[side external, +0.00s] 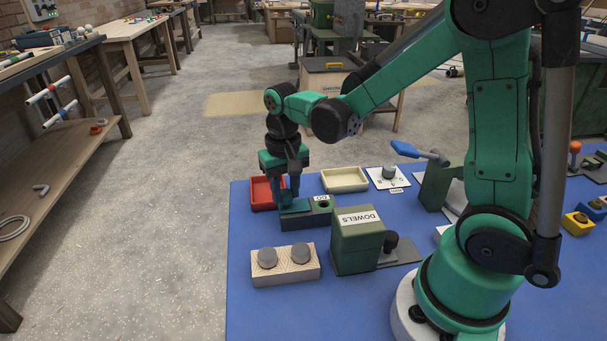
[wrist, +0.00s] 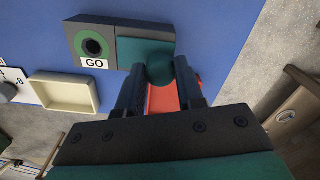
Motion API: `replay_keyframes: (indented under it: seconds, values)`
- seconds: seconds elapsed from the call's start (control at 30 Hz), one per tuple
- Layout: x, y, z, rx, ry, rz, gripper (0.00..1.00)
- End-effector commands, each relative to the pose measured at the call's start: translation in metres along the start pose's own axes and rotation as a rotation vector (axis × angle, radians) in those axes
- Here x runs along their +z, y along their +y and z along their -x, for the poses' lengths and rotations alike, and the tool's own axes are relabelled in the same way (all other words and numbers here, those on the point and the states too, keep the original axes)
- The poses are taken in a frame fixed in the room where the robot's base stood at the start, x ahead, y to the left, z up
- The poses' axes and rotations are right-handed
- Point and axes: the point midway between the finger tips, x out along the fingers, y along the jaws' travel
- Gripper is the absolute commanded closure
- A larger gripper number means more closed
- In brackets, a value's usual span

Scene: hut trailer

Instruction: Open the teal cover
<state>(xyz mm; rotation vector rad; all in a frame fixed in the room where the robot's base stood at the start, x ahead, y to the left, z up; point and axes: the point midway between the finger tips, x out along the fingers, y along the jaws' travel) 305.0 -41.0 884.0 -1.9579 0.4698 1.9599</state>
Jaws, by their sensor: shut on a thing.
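The teal cover (side external: 294,207) lies at the left end of a dark box (side external: 321,214) on the blue table. A round teal knob (wrist: 160,68) at the cover's edge is between the fingers of my gripper (wrist: 159,76). My gripper (side external: 288,189) points down and is shut on this knob. The fingers hide part of the cover in the side view.
A red tray (side external: 260,194) is close behind my gripper. A cream tray (side external: 345,180) and a dial plate (side external: 389,181) stand at the back. A green DOWELS box (side external: 355,252) and a wooden block with two grey knobs (side external: 285,276) are in front.

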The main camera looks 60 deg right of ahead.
Motion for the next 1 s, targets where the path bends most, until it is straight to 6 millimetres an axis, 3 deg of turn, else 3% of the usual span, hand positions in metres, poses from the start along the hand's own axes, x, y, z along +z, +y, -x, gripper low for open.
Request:
replay_keyframes:
  seconds: [0.03,0.13,0.47,1.0]
  values:
    - [-0.001,0.000,0.000,0.000,0.002,-0.001,0.62]
    - [0.000,0.000,0.000,0.000,0.002,-0.001,0.36]
    - [0.000,0.000,0.002,0.000,0.001,-0.001,0.36]
    - [0.000,0.000,0.055,0.000,0.001,-0.001,0.36]
